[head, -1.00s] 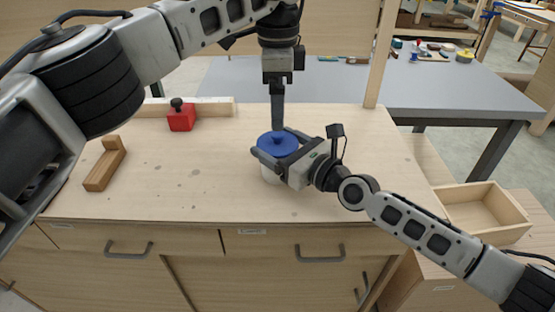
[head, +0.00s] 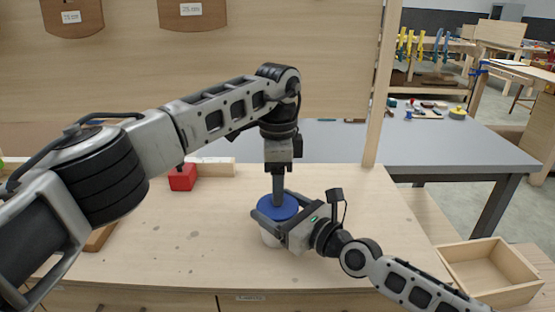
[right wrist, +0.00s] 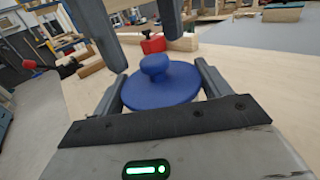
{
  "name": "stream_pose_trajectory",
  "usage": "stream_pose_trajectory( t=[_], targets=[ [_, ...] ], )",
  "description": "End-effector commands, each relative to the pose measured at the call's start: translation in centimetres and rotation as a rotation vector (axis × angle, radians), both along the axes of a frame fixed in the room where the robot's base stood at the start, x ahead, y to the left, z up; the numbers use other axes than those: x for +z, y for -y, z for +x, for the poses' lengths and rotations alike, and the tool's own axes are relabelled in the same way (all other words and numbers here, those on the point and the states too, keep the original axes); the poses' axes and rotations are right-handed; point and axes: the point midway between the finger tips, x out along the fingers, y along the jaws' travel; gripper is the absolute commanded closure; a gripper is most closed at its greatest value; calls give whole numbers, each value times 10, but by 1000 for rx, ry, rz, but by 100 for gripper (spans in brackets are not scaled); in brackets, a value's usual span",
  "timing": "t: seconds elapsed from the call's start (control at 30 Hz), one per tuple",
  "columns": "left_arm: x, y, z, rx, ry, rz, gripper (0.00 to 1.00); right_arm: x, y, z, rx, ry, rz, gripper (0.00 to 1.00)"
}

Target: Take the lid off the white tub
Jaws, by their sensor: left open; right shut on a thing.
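The white tub (head: 268,239) stands on the workbench, mostly hidden by my right gripper. Its round blue lid (head: 293,209) sits on top; the lid's knob shows in the right wrist view (right wrist: 155,68). My right gripper (head: 268,207) is shut on the tub from the right, its fingers on either side just under the lid. My left gripper (head: 278,203) points straight down over the lid, open, with its fingers hiding the knob in the head view. In the right wrist view its fingertips (right wrist: 155,40) look a little above the knob, with nothing between them.
A wooden post (head: 378,110) rises at the back right edge. An empty wooden tray (head: 490,272) is at the lower right. Bench space left of the tub is clear.

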Motion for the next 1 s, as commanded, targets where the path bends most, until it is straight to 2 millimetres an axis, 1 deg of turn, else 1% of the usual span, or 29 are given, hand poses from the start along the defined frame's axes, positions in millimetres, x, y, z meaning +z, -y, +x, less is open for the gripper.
stream_pose_trajectory(
  t=[0.03, 0.2, 0.5, 0.53, 0.57, 0.6, 0.7, 1.0],
  targets=[
    [-7, 0, 0, 0, -2, 1, 49, 0, 0, 0, 0, 0, 0, 65],
    [-18, 0, 0, 0, 1, 1, 49, 0, 0, 0, 0, 0, 0, 65],
    [-20, 0, 0, 0, 1, 0, 49, 0, 0, 0, 0, 0, 0, 65],
    [-20, 0, 0, 0, 1, 0, 54, 0, 0, 0, 0, 0, 0, 65],
    [-20, 0, 0, 0, 1, 0, 62, 0, 0, 0, 0, 0, 0, 65],
    [-20, 0, 0, 0, 1, 0, 74, 0, 0, 0, 0, 0, 0, 65],
    [-20, 0, 0, 0, 1, 0, 100, 0, 0, 0, 0, 0, 0, 65],
    [-16, 0, 1, 1, 2, -1, 100, 0, 0, 0, 0, -1, -1, 65]
  ],
)
